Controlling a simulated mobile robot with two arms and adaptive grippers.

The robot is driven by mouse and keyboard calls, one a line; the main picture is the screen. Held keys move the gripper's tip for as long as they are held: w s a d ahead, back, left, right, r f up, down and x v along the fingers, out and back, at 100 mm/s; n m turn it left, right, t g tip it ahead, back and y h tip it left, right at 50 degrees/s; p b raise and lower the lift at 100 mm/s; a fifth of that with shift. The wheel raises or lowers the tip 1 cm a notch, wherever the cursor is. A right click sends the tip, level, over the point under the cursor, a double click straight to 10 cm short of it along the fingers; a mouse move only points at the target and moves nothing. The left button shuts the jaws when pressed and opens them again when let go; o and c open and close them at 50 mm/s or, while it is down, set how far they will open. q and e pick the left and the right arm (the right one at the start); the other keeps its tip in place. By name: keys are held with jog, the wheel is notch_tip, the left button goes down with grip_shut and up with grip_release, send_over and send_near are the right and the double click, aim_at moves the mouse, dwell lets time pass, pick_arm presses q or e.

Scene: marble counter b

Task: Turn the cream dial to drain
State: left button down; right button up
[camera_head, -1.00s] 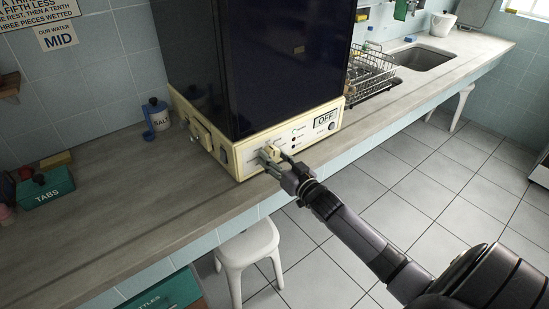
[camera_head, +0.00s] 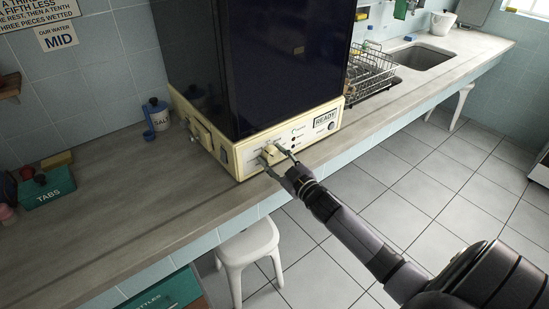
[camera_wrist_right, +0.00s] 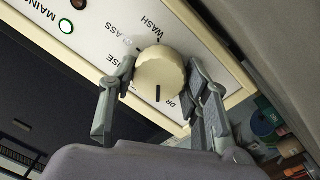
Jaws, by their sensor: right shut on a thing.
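The cream dial (camera_head: 271,153) is on the front panel of the cream-based machine (camera_head: 240,162) on the counter. In the right wrist view the round dial (camera_wrist_right: 159,72) has a dark pointer line toward the lower edge of the picture, near a partly hidden label. The labels WASH and GLASS and a word ending in USE or ISE show around it. My right gripper (camera_head: 273,158) is shut on the dial, one finger on each side; it fills the lower wrist view (camera_wrist_right: 163,88). The panel display (camera_head: 325,119) reads READY. My left gripper is not in view.
A green lamp (camera_wrist_right: 66,26) is lit by the MAINS label. A blue-lidded salt pot (camera_head: 158,116) and a green TABS box (camera_head: 47,187) stand to the left on the counter. A wire rack (camera_head: 369,72) stands to the right. A white stool (camera_head: 247,249) is below the counter edge.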

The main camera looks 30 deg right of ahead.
jog(key=shift+n, duration=0.5)
jog(key=o, duration=1.2)
jog(key=shift+c, duration=0.2)
jog(key=s, duration=1.2)
jog(key=shift+d+f, duration=0.2)
jog(key=shift+d, duration=0.05)
